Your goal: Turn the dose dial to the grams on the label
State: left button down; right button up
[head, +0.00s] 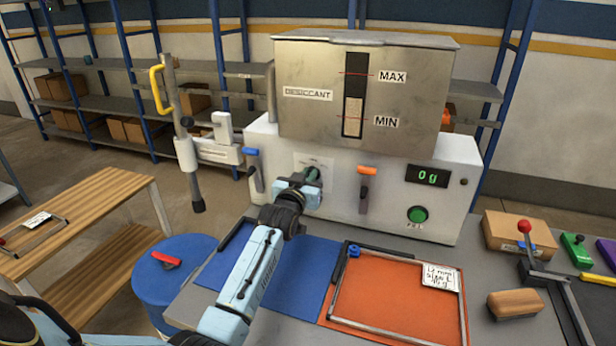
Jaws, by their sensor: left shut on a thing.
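The dose dial (312,172) is a dark green knob on the white front panel, under the metal desiccant hopper (300,95). My left gripper (306,181) is shut on the dial, and the gripper and wrist hide most of the dial and part of its scale plate. The display (428,176) reads "0g" in green. The white label (441,277) lies at the upper right of the orange mat; its handwriting seems to read 12 mm, size L, with a grams line too small to read surely. My right gripper is not in view.
An orange-handled lever (367,180) and a green button (417,214) are right of the dial. A blue-handled lever (253,165) is left. A blue mat (300,270) and framed orange mat (390,310) lie in front. A red-knobbed press (540,270) stands at right.

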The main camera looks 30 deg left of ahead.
pick_arm(q)
jog(key=shift+w+d+f+m+p, duration=0.15)
jog(key=shift+m+p, duration=0.25)
jog(key=shift+m, duration=1.2)
jog(key=shift+s+d+f+m+p, duration=0.15)
jog(key=shift+m+p, duration=0.25)
jog(key=shift+m, duration=1.2)
jog(key=shift+w+d+f+m+p, duration=0.1)
jog(key=shift+d+m+p, duration=0.25)
jog(key=shift+m, duration=1.55)
jog(key=c, duration=1.5)
grip_release()
jog(key=shift+r, duration=0.1)
